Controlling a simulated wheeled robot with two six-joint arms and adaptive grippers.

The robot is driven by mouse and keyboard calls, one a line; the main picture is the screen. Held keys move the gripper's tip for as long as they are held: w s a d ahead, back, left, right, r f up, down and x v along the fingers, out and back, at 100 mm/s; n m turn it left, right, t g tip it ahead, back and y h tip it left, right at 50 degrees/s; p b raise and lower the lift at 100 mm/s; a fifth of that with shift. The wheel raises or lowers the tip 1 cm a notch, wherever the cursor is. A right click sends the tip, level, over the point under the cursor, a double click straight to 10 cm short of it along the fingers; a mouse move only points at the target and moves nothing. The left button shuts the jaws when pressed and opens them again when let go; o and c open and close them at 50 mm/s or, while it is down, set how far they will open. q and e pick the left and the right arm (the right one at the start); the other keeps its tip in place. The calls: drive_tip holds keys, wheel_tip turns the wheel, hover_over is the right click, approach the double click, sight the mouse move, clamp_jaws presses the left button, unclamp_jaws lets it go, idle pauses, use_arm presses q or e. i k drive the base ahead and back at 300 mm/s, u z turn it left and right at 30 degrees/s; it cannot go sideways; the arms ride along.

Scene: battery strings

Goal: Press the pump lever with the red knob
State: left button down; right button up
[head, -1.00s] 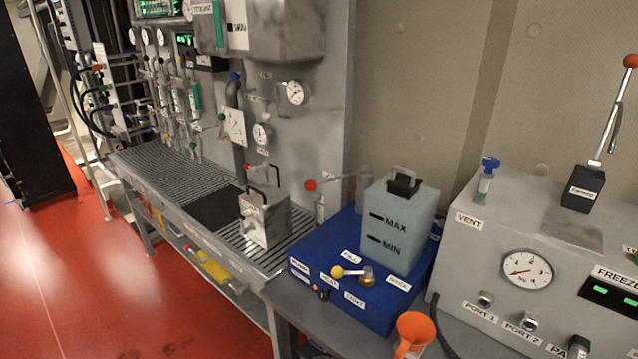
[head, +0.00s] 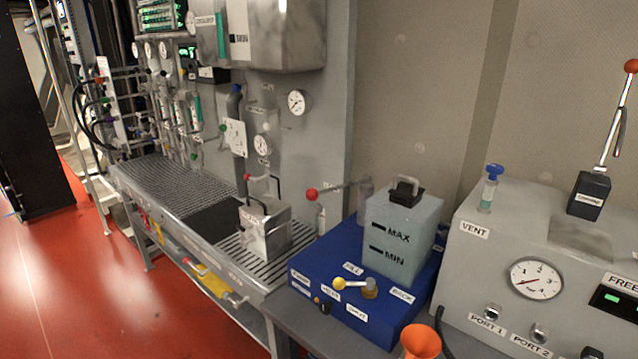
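A lever with a red knob (head: 312,194) reaches out to the left from behind the blue pump base (head: 335,251). Its thin rod (head: 338,188) runs right toward a grey cylinder (head: 365,196) beside the translucent tank (head: 404,238) marked MAX and MIN. The lever lies nearly level, and nothing touches it. A shorter lever with a yellow knob (head: 339,283) sits on the front of the same blue base. Neither of my grippers is in view.
A grey port panel (head: 453,269) on the right carries a gauge (head: 536,279) and a tall lever with an orange-red knob (head: 631,66). An orange funnel (head: 421,341) stands in front. A metal box (head: 265,228) sits on the grated bench to the left. Red floor (head: 90,290) is open at left.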

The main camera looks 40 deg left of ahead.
sight(312, 194)
drive_tip(key=k, duration=0.65)
drive_tip(key=u, duration=0.7)
drive_tip(key=i, duration=1.15)
drive_tip(key=z, duration=0.15)
